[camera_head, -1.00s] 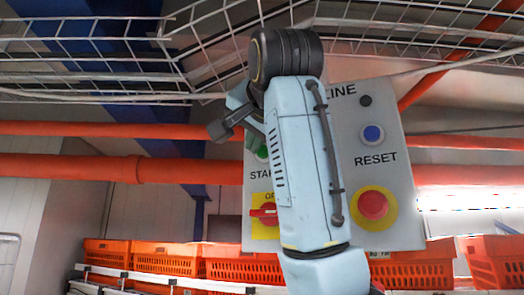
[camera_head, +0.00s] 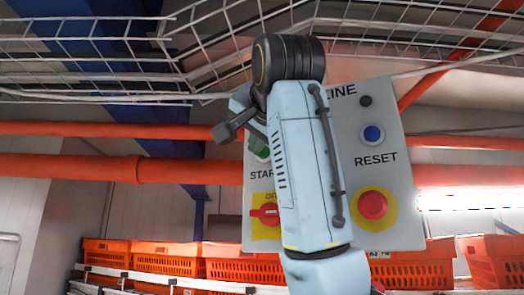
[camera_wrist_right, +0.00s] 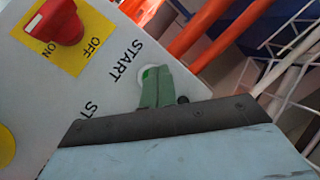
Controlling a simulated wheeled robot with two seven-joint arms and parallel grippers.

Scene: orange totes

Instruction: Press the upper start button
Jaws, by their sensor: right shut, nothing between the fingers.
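The control panel (camera_head: 385,190) is a light grey plate with START and RESET labels. The green start button (camera_head: 265,155) is at its left, above the START label, mostly hidden by my right arm. In the right wrist view the green start button (camera_wrist_right: 147,73) shows in a pale ring. My right gripper (camera_wrist_right: 156,78) is shut and empty, its green fingers overlapping that button. I cannot tell whether they touch it. In the head view the right gripper (camera_head: 259,146) is partly hidden by its own arm. My left gripper is not in view.
The panel also has a blue reset button (camera_head: 372,135), a red emergency button (camera_head: 372,205) on yellow, and a red OFF/ON switch (camera_head: 266,213). A wire mesh tray (camera_head: 90,45) hangs above. Orange pipes (camera_head: 70,167) run behind, and orange totes (camera_head: 172,260) line the bottom.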

